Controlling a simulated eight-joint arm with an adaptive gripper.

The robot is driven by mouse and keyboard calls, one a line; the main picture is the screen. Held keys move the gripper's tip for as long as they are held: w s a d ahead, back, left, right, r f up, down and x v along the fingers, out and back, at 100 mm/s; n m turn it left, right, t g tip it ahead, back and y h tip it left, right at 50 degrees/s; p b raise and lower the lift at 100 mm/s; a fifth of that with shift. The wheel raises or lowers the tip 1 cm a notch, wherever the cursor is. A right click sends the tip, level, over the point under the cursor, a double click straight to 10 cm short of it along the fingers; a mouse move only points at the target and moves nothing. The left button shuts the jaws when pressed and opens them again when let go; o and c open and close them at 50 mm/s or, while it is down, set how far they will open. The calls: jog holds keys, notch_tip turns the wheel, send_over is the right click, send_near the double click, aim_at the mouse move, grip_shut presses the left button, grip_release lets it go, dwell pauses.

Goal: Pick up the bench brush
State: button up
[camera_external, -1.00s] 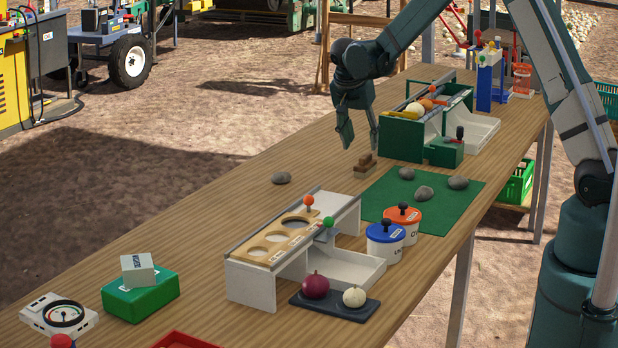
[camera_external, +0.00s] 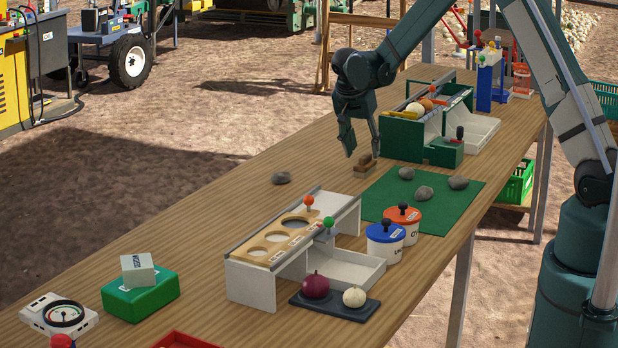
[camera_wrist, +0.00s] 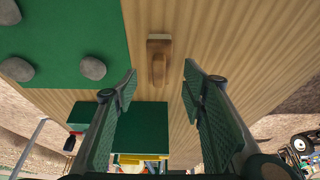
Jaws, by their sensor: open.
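My gripper (camera_wrist: 159,78) is open and empty there. The gap in height between the fingertips and the brush is hard to judge.
The green-sided box (camera_external: 402,138) stands close behind the brush. The green mat (camera_external: 440,212) holds several grey stones. Another stone (camera_external: 281,177) lies left of the brush. A white sorting stand (camera_external: 262,285) and two lidded tubs (camera_external: 385,246) stand nearer the camera. The table left of the brush is mostly clear.

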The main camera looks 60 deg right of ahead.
aim_at(365, 156)
jog(key=shift+f, duration=0.1)
jog(key=shift+b+x, duration=0.4)
jog(key=shift+x, duration=2.1)
jog(key=shift+s, duration=0.1)
jog(key=c, duration=1)
